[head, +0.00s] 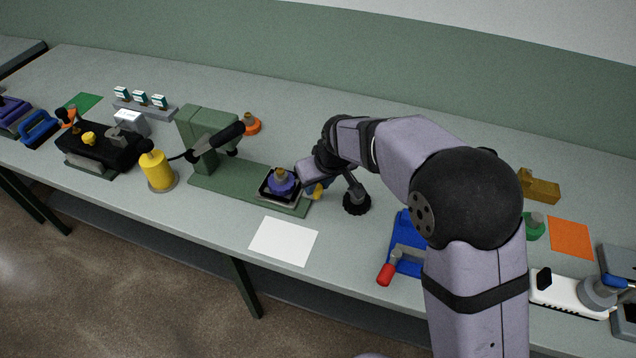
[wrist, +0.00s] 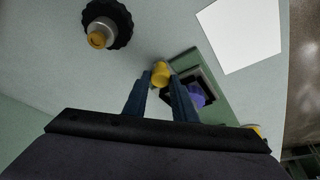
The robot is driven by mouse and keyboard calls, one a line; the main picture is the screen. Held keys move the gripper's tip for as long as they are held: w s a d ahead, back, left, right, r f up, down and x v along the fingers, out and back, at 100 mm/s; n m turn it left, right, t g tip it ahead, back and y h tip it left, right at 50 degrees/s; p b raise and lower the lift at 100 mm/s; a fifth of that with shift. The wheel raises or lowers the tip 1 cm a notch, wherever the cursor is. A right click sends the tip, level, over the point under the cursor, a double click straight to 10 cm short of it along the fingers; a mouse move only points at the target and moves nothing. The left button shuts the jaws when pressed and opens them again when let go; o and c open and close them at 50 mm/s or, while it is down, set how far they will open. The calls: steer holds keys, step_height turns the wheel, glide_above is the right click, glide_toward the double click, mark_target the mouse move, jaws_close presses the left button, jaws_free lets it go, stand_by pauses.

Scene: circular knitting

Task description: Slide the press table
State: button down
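The green press (head: 205,125) stands on the bench with a black lever and a long green base (head: 225,183). Its press table (head: 265,196), a dark square tray, sits at the right end of the base. A purple round piece (head: 283,183) with a tan top lies in it. In the wrist view, the tray's purple piece (wrist: 197,95) shows beside my right finger. A yellow knob (wrist: 161,73) is at the tray's near side. My gripper (wrist: 160,76) has its blue fingers on both sides of this knob, filling the gap. In the head view, my gripper (head: 316,189) is right of the tray, its fingers partly hidden.
A black-based knob post (head: 356,202) stands close to my gripper's right; it also shows in the wrist view (wrist: 108,25). White paper (head: 284,241) lies in front of the press. A yellow cylinder (head: 157,171) stands left of the base. A blue fixture with a red handle (head: 386,274) is right.

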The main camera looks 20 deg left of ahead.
steer(key=p, duration=0.4)
glide_toward(266, 177)
steer(key=x, duration=0.5)
steer(key=shift+w, duration=0.15)
steer(key=c, duration=1.7)
jaws_free()
steer(key=shift+o, duration=1.2)
steer(key=shift+a, duration=0.15)
steer(key=shift+r+b, duration=0.1)
steer(key=shift+b, duration=0.25)
